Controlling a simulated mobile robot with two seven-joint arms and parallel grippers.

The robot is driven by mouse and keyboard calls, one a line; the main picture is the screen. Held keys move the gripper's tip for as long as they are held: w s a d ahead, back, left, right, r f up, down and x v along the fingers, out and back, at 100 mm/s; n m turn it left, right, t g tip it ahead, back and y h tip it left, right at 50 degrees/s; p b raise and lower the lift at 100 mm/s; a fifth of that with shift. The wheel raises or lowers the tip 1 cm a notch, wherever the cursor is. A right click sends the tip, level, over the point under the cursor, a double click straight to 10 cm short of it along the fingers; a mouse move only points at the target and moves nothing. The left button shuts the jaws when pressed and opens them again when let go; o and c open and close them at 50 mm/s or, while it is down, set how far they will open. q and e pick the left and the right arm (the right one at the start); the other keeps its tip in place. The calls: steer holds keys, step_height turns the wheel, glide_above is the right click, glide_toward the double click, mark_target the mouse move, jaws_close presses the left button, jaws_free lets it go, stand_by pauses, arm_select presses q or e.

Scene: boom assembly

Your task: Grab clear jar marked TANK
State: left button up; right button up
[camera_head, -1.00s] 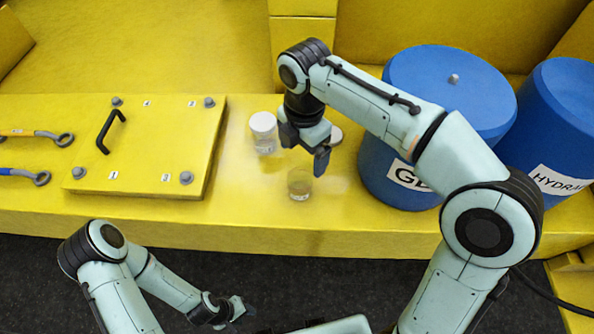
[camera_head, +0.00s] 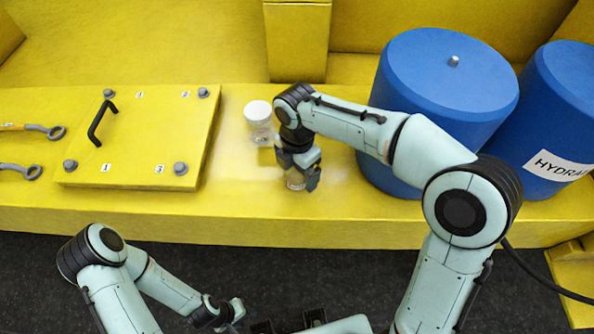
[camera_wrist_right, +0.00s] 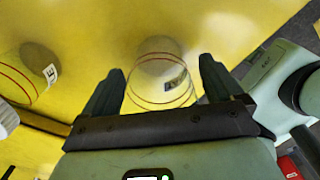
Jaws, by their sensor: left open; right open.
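A small clear jar (camera_head: 296,181) stands near the front of the yellow ledge, mostly hidden by my right gripper (camera_head: 300,172). In the right wrist view the clear jar (camera_wrist_right: 160,82) lies between the two open fingers of my right gripper (camera_wrist_right: 160,85), with a gap on each side. A dark label shows on it, but I cannot read it. Another clear jar with a white lid (camera_head: 259,122) stands just behind and to the left. My left gripper (camera_head: 232,314) is open and empty, low in front of the ledge.
A blue drum (camera_head: 440,95) and a second blue drum marked HYDRA (camera_head: 555,120) stand to the right. A yellow plate with a black handle (camera_head: 140,140) and wrenches (camera_head: 30,130) lie left. In the wrist view a labelled clear jar (camera_wrist_right: 25,78) is at the left.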

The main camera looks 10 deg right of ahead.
steer(key=c, duration=1.2)
steer(key=shift+r, duration=0.1)
